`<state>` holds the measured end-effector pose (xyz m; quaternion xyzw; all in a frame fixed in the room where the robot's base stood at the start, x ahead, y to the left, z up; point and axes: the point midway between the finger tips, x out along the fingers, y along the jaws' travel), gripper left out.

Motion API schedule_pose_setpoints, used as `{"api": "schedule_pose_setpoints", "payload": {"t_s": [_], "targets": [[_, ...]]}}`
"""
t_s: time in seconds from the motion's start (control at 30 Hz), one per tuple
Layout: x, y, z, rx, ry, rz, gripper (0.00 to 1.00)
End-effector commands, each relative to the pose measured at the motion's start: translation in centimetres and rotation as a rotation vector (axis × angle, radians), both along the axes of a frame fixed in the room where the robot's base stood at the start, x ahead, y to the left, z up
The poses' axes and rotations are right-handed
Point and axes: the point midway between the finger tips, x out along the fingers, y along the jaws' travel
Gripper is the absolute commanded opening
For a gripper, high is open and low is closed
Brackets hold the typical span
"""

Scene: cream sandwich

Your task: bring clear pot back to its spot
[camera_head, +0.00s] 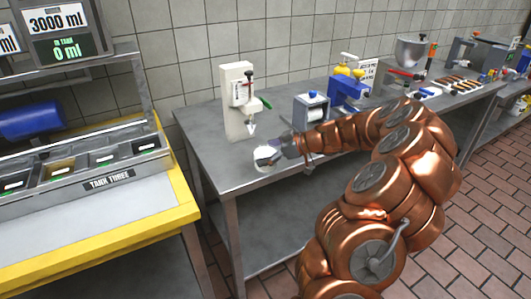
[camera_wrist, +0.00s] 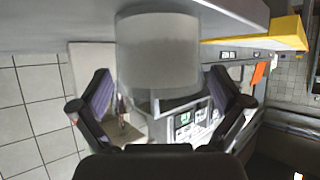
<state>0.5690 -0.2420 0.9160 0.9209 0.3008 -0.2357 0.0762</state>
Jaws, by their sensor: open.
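The clear pot (camera_wrist: 158,55) is a translucent, frosted cylinder in the upper middle of the wrist view. In the head view a pale part of it (camera_head: 262,168) shows at the front left of the steel table, partly hidden by my gripper (camera_head: 270,152). My gripper, which also shows in the wrist view (camera_wrist: 160,92), is open. Its two dark fingers stand on either side of the pot's lower end in that picture. I cannot tell whether either finger touches the pot.
A cream dispenser (camera_head: 240,105) stands on the steel table (camera_head: 205,150) behind my gripper. A blue-and-grey box (camera_head: 312,107) and a blue machine (camera_head: 348,92) stand to the right. A yellow-edged counter (camera_head: 180,200) with several bins is at left. The table's front left is mostly clear.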

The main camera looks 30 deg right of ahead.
Motion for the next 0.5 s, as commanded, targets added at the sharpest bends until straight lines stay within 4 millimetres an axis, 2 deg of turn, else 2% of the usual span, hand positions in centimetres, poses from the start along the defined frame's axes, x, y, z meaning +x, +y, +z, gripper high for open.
{"api": "schedule_pose_setpoints", "payload": {"t_s": [0.5], "targets": [[-6.7, -5.1, 4.5, -0.005, -0.004, -0.006, 1.00]]}}
